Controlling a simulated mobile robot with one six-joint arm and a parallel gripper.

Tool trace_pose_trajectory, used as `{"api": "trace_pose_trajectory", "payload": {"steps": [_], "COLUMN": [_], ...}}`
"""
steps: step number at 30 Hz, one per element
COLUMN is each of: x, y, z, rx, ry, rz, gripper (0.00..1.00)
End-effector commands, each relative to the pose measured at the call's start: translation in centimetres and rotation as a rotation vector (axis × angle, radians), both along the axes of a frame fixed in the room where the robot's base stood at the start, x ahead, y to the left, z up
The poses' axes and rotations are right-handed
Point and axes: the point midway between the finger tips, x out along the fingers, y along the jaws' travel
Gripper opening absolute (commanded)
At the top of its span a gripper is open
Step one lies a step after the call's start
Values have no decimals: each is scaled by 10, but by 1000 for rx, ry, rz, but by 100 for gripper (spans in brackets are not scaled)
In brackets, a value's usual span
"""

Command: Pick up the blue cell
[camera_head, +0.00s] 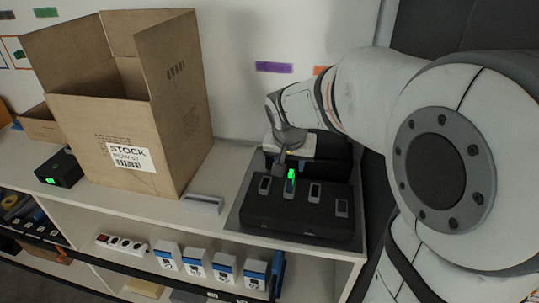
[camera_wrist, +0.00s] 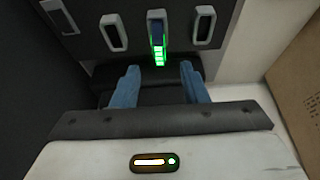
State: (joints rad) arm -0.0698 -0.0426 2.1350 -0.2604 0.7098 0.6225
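The blue cell (camera_wrist: 157,22) stands in a slot of the black charging dock (camera_head: 265,217), with a lit green strip on its face. In the head view its green light (camera_head: 291,175) shows just below my gripper (camera_head: 290,164). In the wrist view my gripper (camera_wrist: 159,68) has its two blue fingers apart, with nothing held between them. The cell is ahead of the fingertips, roughly centred between them, and appears clear of both. The lower part of the cell is hidden in the slot.
Other dock slots (camera_head: 315,192) sit beside the cell and look empty. A large open carton (camera_head: 115,120) stands left of the dock. A small grey block (camera_head: 203,204) lies between them. A black box with a green light (camera_head: 59,169) is farther left. Blue-and-white boxes (camera_head: 225,267) stand on the lower shelf.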

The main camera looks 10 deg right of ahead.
Motion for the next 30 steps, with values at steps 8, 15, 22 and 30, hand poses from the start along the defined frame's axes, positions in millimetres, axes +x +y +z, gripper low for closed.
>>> {"api": "trace_pose_trajectory", "payload": {"steps": [8,15,22,30], "x": [12,24,28,28], "y": [-5,-10,-12,-12], "z": [-28,-60,-71,-70], "rx": [-1,0,3,2], "ry": [3,3,0,-1], "rz": [-6,-5,-6,-6], "gripper": [40,40,40,29]}}
